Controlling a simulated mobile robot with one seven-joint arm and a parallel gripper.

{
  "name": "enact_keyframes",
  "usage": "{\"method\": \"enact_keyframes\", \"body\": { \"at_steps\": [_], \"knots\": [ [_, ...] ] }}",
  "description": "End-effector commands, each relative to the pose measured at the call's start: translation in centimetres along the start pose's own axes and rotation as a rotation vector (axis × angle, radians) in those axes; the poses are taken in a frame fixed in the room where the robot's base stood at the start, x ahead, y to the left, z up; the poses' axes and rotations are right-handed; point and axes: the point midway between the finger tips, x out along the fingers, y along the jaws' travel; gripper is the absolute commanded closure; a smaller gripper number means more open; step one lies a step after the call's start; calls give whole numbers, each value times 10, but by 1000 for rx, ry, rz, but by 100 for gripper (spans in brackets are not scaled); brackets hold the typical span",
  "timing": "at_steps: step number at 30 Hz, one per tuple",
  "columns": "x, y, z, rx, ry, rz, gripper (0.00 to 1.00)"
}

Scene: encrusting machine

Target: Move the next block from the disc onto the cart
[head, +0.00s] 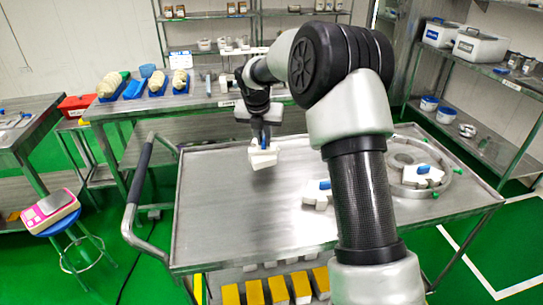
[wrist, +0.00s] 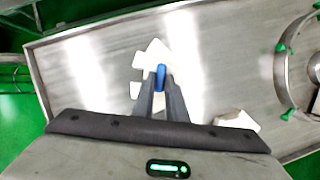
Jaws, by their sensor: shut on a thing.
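My gripper (head: 265,138) is shut on the blue handle of a white block (head: 262,157), over the left part of the steel cart top (head: 235,215). In the wrist view, the fingers (wrist: 161,88) close on the blue handle, and the held white block (wrist: 153,54) shows beyond them. I cannot tell whether its underside touches the cart. A second white block (head: 314,199) with a blue handle rests on the cart, partly behind my arm. The round disc (head: 445,188) is at the right, with white blocks (head: 421,176) and a blue handle on it.
The cart has a raised rim and a push handle (head: 134,188) on the left. Bare steel lies in front of the held block. Yellow and white blocks (head: 255,291) sit on a lower level. A table (head: 200,100) with trays stands behind; shelves (head: 500,75) stand at the right.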

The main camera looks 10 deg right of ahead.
Motion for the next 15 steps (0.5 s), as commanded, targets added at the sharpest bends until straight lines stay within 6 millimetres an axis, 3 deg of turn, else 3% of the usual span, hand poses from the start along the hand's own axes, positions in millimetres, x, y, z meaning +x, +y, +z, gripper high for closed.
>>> {"method": "enact_keyframes", "body": {
  "at_steps": [9, 15],
  "knots": [
    [42, 0, -17, 0, 0, 0, 100],
    [45, 0, -17, 1, -3, 1, 100]
  ]
}}
